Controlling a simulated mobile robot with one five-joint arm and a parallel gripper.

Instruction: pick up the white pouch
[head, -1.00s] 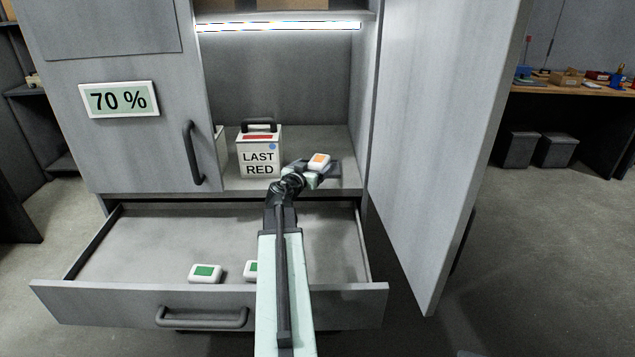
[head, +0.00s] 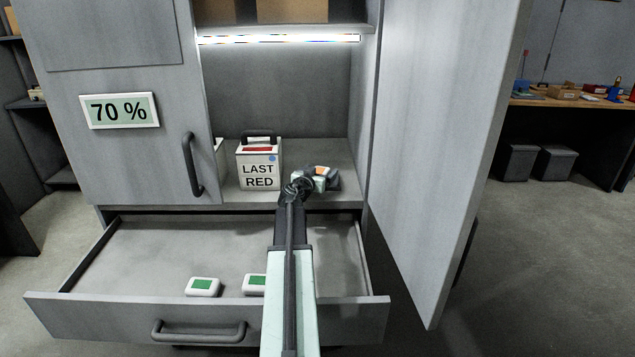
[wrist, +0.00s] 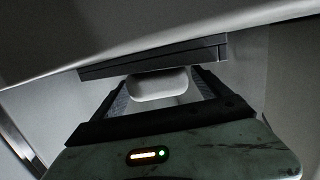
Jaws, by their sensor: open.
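The white pouch (head: 321,170) with an orange patch is on the right of the open cabinet's floor, partly hidden by my wrist and gripper. In the wrist view a plain white rounded body (wrist: 158,86), which looks like the pouch, shows between my two fingers. My gripper (wrist: 162,82) is open, with a finger on either side of it and gaps visible. In the head view my gripper (head: 322,180) overlaps the pouch. Whether any finger touches it cannot be told.
A white box (head: 259,168) marked LAST RED stands left of my gripper. An open drawer (head: 130,250) below holds white pouches with green patches (head: 203,286). The open door (head: 430,150) stands to the right. A dark flat bar (wrist: 155,58) lies beyond my fingers.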

